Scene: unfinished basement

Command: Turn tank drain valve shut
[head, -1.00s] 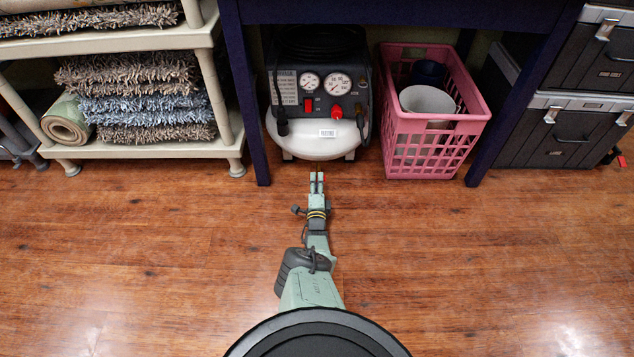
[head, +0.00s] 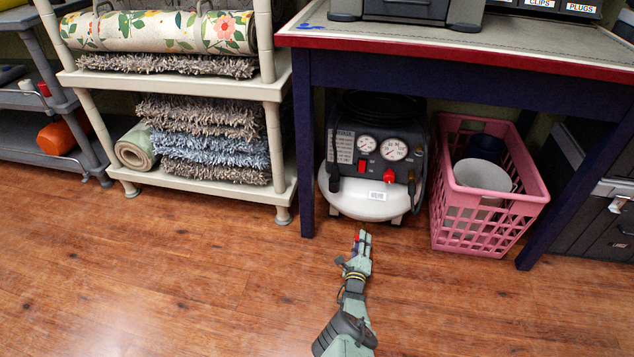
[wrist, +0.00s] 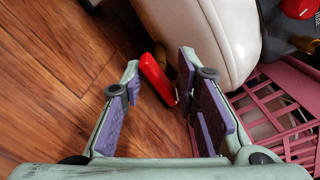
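The compressor (head: 375,155) stands under the workbench, with a white tank (head: 370,203) at its base. In the wrist view the tank (wrist: 207,38) curves along the top right. My gripper (head: 362,238) is low over the floor in front of the tank. In the wrist view my gripper (wrist: 160,64) is open, with the lever in the gap between its purple-padded fingers. Whether a pad touches the lever is unclear. The right finger partly hides the fitting.
A pink crate (head: 451,228) stands close to the right of the compressor, holding a white bucket (head: 480,176). A dark blue bench leg (head: 304,160) is at its left. A cream shelf (head: 215,184) with rugs is farther left. The wooden floor (head: 180,290) in front is clear.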

